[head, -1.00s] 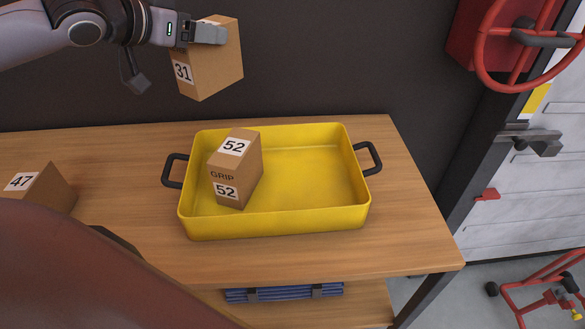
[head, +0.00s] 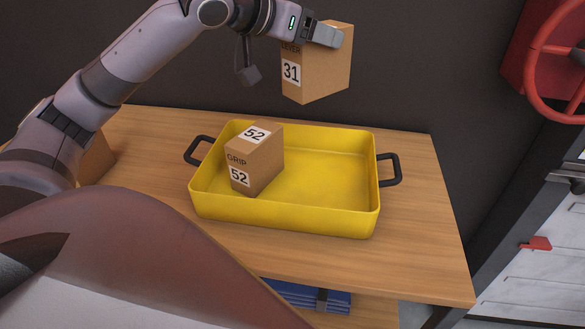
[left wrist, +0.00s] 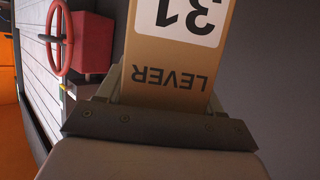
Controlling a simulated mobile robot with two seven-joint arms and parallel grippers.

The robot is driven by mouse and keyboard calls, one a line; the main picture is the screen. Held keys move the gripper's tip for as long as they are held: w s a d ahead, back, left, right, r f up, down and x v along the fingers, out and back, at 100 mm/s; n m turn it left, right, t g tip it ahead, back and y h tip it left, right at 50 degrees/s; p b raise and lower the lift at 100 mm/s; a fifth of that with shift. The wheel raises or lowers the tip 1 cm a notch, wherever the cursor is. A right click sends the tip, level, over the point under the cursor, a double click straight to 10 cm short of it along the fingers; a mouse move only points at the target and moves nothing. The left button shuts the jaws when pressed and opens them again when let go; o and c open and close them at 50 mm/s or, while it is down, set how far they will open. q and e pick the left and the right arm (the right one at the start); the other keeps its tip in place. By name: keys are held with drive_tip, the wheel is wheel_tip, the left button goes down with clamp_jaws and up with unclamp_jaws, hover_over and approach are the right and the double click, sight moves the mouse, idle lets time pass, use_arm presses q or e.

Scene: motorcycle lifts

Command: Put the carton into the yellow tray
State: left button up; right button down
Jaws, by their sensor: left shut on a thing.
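My left gripper (head: 327,35) is shut on a brown carton (head: 318,70) with a "31" label and holds it in the air above the back of the yellow tray. In the left wrist view the carton (left wrist: 178,50), printed "LEVER", sits between the jaws. The yellow tray (head: 285,217) stands on the wooden bench with black handles at both ends. The tray's right part is bare. My right gripper is not in view.
A further carton (head: 96,160) on the bench at left is partly hidden by my arm. The wooden bench (head: 420,235) is clear right of the tray. Blue items (head: 310,296) lie on the shelf below. A red wheel (head: 555,70) is at the right.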

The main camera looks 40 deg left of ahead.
use_arm(q)
drive_tip(key=d+f+b, duration=0.2)
drive_tip(key=f+b, duration=0.1)
drive_tip(key=f, duration=0.6)
drive_tip(key=d+f+b, duration=0.1)
drive_tip(key=f+b, duration=0.2)
drive_tip(key=f, duration=0.6)
drive_tip(key=shift+d+f+m+b, duration=0.3)
drive_tip(key=shift+d+m, duration=0.1)
drive_tip(key=shift+f, duration=0.2)
drive_tip(key=o, duration=1.2)
drive_tip(key=shift+r, duration=0.15)
